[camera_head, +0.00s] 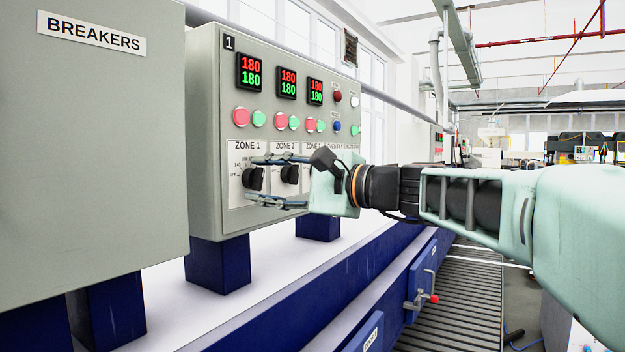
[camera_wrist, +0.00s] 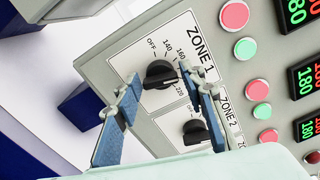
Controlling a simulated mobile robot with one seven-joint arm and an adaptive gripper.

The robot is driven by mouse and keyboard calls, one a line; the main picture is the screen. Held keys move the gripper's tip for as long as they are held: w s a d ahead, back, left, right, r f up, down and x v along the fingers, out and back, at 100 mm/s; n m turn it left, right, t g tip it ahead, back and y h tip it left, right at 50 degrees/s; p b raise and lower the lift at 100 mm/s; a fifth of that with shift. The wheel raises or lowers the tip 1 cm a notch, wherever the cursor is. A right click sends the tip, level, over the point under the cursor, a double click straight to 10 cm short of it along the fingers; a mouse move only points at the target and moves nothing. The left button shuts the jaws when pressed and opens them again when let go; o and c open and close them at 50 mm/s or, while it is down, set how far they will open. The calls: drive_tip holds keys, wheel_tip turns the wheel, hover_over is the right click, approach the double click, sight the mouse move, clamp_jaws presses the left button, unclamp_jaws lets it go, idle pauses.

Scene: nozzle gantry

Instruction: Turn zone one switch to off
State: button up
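The zone one switch is a black rotary knob (camera_head: 253,179) on a white plate marked ZONE 1, on the grey control panel (camera_head: 205,130). In the wrist view the knob (camera_wrist: 160,74) shows between my fingertips, with OFF, 140, 160 and 220 printed around it. I cannot tell surely which mark it points at. My gripper (camera_head: 254,180) is open, one finger above the knob and one below it in the head view. The fingers look apart from the knob; contact is not clear. In the wrist view my gripper (camera_wrist: 159,79) has a finger on either side.
The ZONE 2 knob (camera_head: 290,174) is close on the right; in the wrist view (camera_wrist: 196,131) it is partly behind a finger. Red and green buttons (camera_head: 240,117) and displays reading 180 (camera_head: 249,72) sit above. A grey BREAKERS cabinet (camera_head: 90,150) stands at the left.

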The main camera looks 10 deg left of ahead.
drive_tip(key=c, duration=0.8)
drive_tip(key=shift+o, duration=0.2)
drive_tip(key=shift+f+n+b, duration=0.15)
drive_tip(key=shift+n+b, duration=0.25)
drive_tip(key=shift+b, duration=0.25)
drive_tip(key=n+b, duration=0.1)
drive_tip(key=b, duration=0.1)
drive_tip(key=n+b, duration=0.1)
drive_tip(key=b, duration=0.1)
drive_tip(key=shift+f+n+b, duration=0.2)
drive_tip(key=shift+n+b, duration=0.1)
drive_tip(key=n+b, duration=0.4)
drive_tip(key=b, duration=0.1)
drive_tip(key=shift+n, duration=0.3)
drive_tip(key=n+b, duration=0.5)
drive_tip(key=shift+r, duration=0.1)
drive_tip(key=n+b, duration=0.2)
drive_tip(key=n, duration=0.3)
drive_tip(key=shift+r, duration=0.15)
drive_tip(key=shift+w, duration=0.1)
